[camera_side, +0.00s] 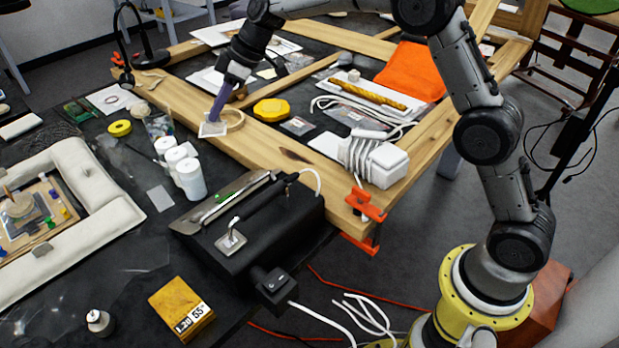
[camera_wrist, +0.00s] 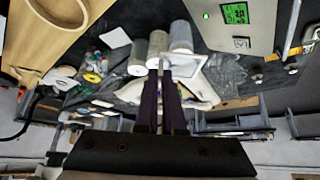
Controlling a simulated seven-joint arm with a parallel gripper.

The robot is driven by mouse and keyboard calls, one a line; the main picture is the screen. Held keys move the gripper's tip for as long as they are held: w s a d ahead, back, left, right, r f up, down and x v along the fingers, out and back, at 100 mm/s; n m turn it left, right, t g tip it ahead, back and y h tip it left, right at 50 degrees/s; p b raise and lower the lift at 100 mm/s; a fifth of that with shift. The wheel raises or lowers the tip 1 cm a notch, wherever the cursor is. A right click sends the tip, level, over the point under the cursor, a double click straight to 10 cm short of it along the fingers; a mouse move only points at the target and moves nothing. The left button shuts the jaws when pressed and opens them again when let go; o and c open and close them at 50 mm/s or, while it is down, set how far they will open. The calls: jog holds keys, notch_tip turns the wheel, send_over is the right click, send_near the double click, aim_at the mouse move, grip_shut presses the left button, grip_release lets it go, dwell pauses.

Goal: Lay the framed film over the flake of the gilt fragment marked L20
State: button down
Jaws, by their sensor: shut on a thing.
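My gripper (camera_side: 212,118) has long purple fingers and is shut on the framed film (camera_side: 211,129), a small pale square. It holds the film above the wooden frame's near-left beam, just behind the white rolls. The fingers (camera_wrist: 160,90) also show in the wrist view, with the film (camera_wrist: 190,69) at their tips; its frame is pale and its middle see-through. The gilt fragment (camera_side: 174,298) is a yellow-gold block with a label reading L20 and 55°, on the dark table at the front. The gripper is well behind it. Its flake is too small to make out.
A black box (camera_side: 250,235) with a handled tool on top stands between gripper and fragment. White rolls (camera_side: 190,178) stand behind it. An orange clamp (camera_side: 365,205) grips the wooden frame.

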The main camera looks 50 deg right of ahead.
jog(key=s+d+f+m+t+h, duration=0.1)
jog(key=s+d+m, duration=0.2)
jog(key=s+d, duration=0.35)
jog(key=s+d+f+m+t+h, duration=0.1)
jog(key=s+d+f+m, duration=0.15)
jog(key=d, duration=0.75)
jog(key=s+a+f+m+h, duration=0.1)
jog(key=s+f, duration=0.1)
jog(key=s+a+f+m+h, duration=0.1)
jog(key=s+a+f, duration=0.1)
jog(key=s, duration=0.1)
jog(key=s+a+f+m, duration=0.1)
jog(key=s+f+m, duration=0.1)
jog(key=s, duration=0.1)
jog(key=shift+s+a+f+h, duration=0.2)
jog(key=shift+s+f+h, duration=0.1)
jog(key=shift+h, duration=0.1)
jog(key=shift+s+a+f+m, duration=0.1)
jog(key=shift+s+m, duration=0.05)
jog(key=shift+m, duration=0.1)
